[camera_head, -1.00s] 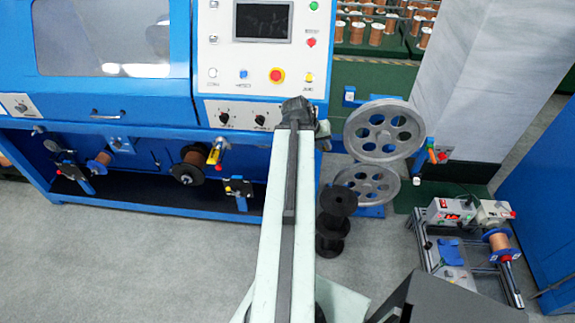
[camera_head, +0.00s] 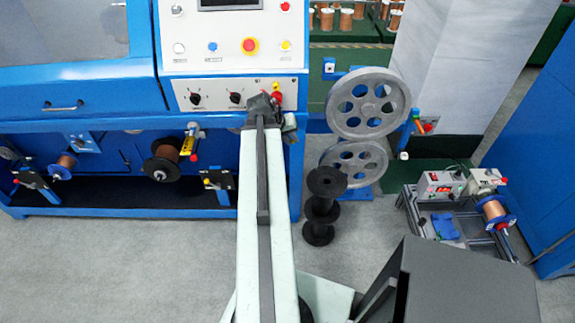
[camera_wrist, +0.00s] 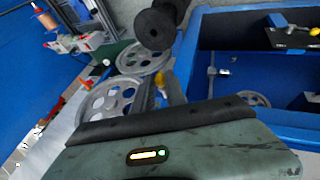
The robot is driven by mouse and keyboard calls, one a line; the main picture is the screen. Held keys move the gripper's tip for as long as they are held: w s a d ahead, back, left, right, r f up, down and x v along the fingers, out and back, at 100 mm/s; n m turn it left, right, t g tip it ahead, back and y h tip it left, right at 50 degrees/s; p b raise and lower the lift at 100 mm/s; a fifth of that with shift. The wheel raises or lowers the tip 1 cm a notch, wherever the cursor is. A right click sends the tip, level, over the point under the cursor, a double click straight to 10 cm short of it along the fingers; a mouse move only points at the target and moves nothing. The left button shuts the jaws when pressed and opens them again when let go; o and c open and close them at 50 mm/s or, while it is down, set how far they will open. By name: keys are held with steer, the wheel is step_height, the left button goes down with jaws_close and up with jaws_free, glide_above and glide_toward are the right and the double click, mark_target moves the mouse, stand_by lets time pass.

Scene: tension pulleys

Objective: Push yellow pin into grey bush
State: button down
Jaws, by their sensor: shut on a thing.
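A yellow piece, which I take to be the yellow pin (camera_wrist: 168,80), shows at the tips of my gripper (camera_wrist: 165,90) in the wrist view. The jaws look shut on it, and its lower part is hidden. In the head view my gripper (camera_head: 268,102) is at the far end of my arm, by the front of the blue machine, and is mostly hidden behind my wrist. I cannot make out the grey bush for certain in either view.
Two grey pulleys (camera_head: 367,103) stand right of my gripper, with stacked black spools (camera_head: 322,205) below. The blue machine (camera_head: 120,95) fills the left. A small bench rig (camera_head: 455,215) stands at right. Grey floor is open at lower left (camera_head: 110,265).

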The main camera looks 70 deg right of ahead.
step_height(320, 180, down, 6)
steer(key=w+b, duration=0.1)
steer(key=b, duration=0.2)
steer(key=w+d, duration=0.3)
steer(key=d, duration=0.4)
steer(key=shift+d, duration=0.15)
stand_by(1.2)
steer(key=shift+w+d, duration=0.25)
steer(key=shift+d, duration=0.45)
steer(key=shift+w+d, duration=0.25)
steer(key=shift+d, duration=0.45)
steer(key=shift+w+d+r, duration=0.1)
steer(key=shift+d, duration=0.1)
steer(key=shift+d, duration=0.1)
stand_by(0.3)
